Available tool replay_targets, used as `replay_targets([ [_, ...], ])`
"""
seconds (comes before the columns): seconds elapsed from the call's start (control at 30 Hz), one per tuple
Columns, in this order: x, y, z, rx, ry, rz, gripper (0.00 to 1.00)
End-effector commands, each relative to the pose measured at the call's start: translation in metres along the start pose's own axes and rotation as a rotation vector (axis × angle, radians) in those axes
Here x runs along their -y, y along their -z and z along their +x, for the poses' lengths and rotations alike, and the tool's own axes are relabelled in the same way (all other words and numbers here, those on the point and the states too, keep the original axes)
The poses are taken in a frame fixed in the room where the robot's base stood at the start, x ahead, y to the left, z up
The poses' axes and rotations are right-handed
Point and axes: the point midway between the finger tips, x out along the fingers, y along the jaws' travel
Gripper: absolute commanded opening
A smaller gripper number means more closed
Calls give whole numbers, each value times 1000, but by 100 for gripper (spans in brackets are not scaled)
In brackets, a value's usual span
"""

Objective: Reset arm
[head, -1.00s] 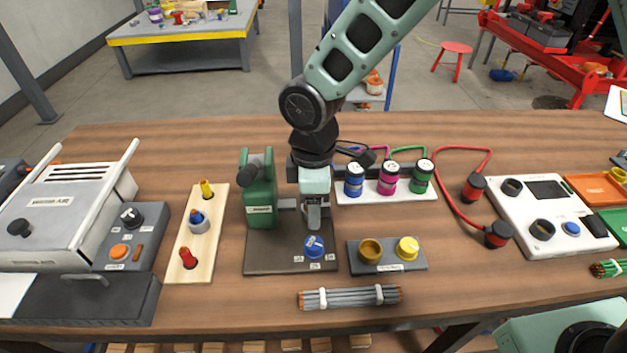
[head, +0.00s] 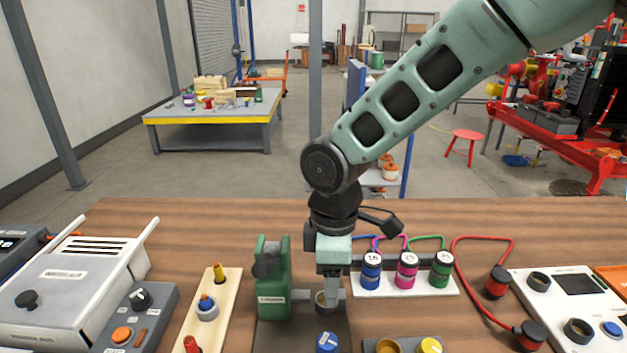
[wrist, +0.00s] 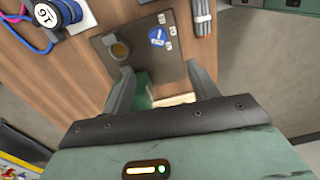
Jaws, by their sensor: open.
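My gripper (head: 332,292) is open and empty beside the green upright device (head: 272,285), to its right in the head view and above its dark base plate. In the wrist view the two fingers of my gripper (wrist: 162,88) stand apart, with part of the green device (wrist: 144,86) showing beyond the gap. The blue knob also shows at the bottom of the head view (head: 327,342).
Blue, magenta and green capped cylinders (head: 407,270) stand on a white strip right of my gripper. A wooden peg board (head: 208,312) and a grey machine (head: 75,275) are at left. A red cable (head: 483,238) loops at right.

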Motion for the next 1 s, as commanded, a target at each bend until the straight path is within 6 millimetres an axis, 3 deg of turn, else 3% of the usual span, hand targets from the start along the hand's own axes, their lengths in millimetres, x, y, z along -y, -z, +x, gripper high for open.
replay_targets([
  [0.17, 45, -25, -25, -6, -6, 173, 59],
  [0.3, 95, -57, -42, -20, -7, 398, 59],
  [0.5, 148, -98, -49, -44, -4, 676, 59],
  [0.7, 168, -114, -48, -58, 0, 797, 59],
  [1.0, 170, -115, -48, -58, 1, 805, 59],
])
